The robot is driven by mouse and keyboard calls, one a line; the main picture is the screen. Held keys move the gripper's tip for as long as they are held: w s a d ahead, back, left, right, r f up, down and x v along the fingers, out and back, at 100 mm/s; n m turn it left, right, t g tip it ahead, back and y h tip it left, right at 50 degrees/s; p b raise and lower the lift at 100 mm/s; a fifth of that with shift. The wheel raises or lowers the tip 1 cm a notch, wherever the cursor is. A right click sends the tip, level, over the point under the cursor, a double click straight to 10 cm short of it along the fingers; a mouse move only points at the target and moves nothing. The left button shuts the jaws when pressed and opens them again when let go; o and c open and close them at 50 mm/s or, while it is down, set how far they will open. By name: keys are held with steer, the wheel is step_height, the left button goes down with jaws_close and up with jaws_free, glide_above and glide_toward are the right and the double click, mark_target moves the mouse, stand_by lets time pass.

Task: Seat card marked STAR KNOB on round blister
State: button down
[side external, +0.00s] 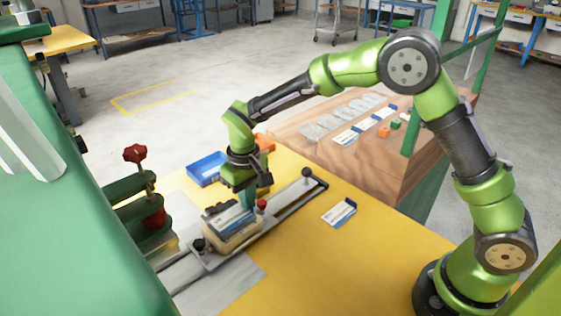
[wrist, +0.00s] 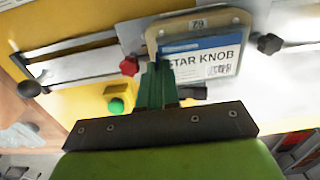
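The card marked STAR KNOB (wrist: 207,60) is white with a blue strip and lies over the tan holder (wrist: 240,18) numbered 79. In the side view the card (side external: 231,221) sits at the holder (side external: 234,241) on the metal slide. My gripper (wrist: 157,72) has its green fingers close together at the card's left edge, covering the start of the lettering. They look shut on that edge. In the side view my gripper (side external: 247,207) points down at the card's far end. The round blister is hidden under the card; I cannot tell whether the card is fully flat.
A red knob (side external: 261,205) stands close to my fingers, and black knobs mark the slide ends. Another card (side external: 339,212) lies on the yellow table. A blue bin (side external: 207,169) is behind; a green button (wrist: 116,105) is nearby. The green press stands left.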

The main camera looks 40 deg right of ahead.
steer(key=shift+f, duration=0.4)
steer(key=c, duration=1.3)
jaws_free()
steer(key=c, duration=0.4)
steer(key=shift+r, duration=0.1)
steer(key=shift+r, duration=3.45)
